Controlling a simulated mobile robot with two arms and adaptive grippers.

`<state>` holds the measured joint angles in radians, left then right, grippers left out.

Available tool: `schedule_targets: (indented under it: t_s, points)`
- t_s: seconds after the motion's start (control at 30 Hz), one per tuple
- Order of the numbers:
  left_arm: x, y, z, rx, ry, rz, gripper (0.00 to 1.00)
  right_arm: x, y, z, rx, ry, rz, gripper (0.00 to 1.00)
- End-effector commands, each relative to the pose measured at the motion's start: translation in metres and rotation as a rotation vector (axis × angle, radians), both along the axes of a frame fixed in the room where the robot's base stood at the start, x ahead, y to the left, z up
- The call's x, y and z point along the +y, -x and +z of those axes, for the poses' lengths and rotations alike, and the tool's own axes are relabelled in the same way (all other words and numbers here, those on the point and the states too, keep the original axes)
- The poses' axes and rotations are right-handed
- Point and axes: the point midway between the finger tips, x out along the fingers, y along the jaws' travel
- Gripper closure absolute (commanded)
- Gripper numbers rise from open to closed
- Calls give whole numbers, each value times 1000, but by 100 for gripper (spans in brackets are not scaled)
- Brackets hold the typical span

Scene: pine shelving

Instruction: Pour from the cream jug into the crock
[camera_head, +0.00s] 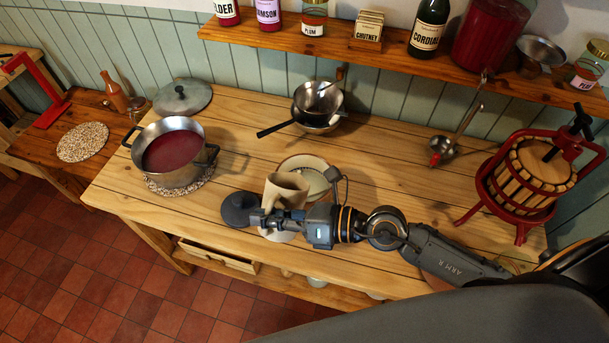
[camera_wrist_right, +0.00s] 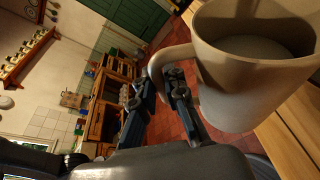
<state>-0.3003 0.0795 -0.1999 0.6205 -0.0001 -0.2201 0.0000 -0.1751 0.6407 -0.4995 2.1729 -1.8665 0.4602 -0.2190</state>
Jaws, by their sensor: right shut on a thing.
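The cream jug (camera_head: 286,190) is a beige jug near the middle of the pine table. My right gripper (camera_head: 264,216) is shut on its handle, which shows in the right wrist view between the fingers (camera_wrist_right: 155,84). The jug (camera_wrist_right: 245,85) fills the right of that view, with pale content inside. In the head view it looks roughly upright; I cannot tell its exact tilt. A pale round vessel, seemingly the crock (camera_head: 317,163), is just behind and right of the jug, which partly hides it. My left gripper is out of view.
A dark round lid (camera_head: 239,209) lies left of my gripper. A pot of red liquid (camera_head: 174,152) stands on a speckled mat at left. Metal bowls (camera_head: 318,98) are behind, a ladle (camera_head: 445,148) lies right, and a red fruit press (camera_head: 530,176) stands far right.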

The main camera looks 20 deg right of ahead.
Motion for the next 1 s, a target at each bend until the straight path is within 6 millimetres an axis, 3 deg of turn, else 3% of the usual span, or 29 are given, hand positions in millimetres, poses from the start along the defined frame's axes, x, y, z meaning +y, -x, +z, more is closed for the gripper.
schedule_targets:
  t_s: [1.0]
  points:
    - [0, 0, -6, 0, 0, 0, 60, -4, -6, 8, 42, -44, 0, 100]
